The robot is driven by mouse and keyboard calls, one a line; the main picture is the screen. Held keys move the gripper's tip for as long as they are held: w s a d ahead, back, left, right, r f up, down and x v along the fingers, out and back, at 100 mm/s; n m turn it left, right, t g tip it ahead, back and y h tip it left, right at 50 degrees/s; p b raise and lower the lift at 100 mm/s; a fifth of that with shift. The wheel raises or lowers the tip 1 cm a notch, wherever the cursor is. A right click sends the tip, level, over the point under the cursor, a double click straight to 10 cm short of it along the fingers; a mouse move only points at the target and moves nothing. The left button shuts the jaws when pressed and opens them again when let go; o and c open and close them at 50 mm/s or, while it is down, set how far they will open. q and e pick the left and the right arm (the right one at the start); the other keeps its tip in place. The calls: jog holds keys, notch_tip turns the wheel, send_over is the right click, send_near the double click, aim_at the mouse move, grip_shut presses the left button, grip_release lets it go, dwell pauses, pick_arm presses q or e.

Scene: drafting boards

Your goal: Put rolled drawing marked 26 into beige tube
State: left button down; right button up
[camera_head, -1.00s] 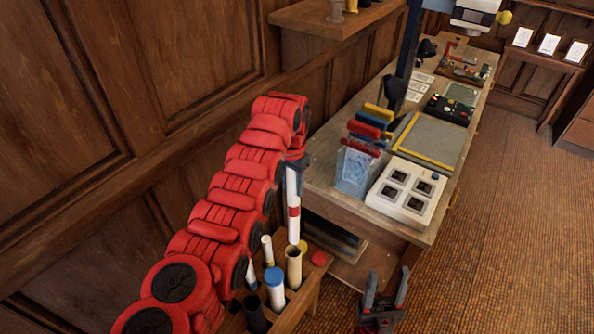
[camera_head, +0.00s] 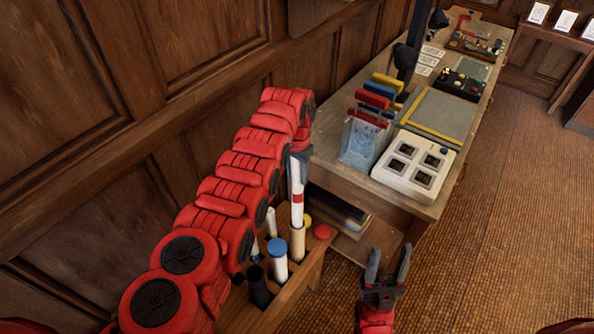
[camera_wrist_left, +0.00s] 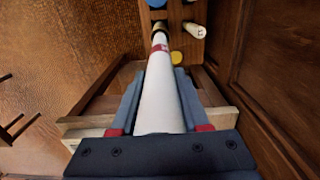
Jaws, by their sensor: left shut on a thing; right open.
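The rolled drawing (camera_head: 297,182) is a white upright roll with a red band. The number 26 is not legible. My left gripper (camera_head: 298,160) is shut on its upper part, and the wrist view shows the roll (camera_wrist_left: 159,95) between both fingers. The beige tube (camera_head: 298,245) stands upright in the wooden rack directly below the roll. The roll's lower end meets the tube's mouth and seems to be just inside it; the wrist view shows the dark mouth (camera_wrist_left: 159,27) around that end. My right gripper (camera_head: 387,268) is open and empty, to the right of the rack.
The wooden rack (camera_head: 290,300) also holds a blue-capped white tube (camera_head: 278,262), a black tube (camera_head: 258,287) and a thin white roll (camera_head: 271,222). A red cap (camera_head: 322,232) is at its right. The workbench (camera_head: 335,172) stands behind; the panelled wall is close on the left.

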aim_at(297, 200)
pick_arm(q)
jog(key=shift+f+b, duration=6)
jog(key=shift+f, duration=0.6)
jog(key=shift+c, duration=1.6)
grip_release()
jog(key=shift+r, duration=0.1)
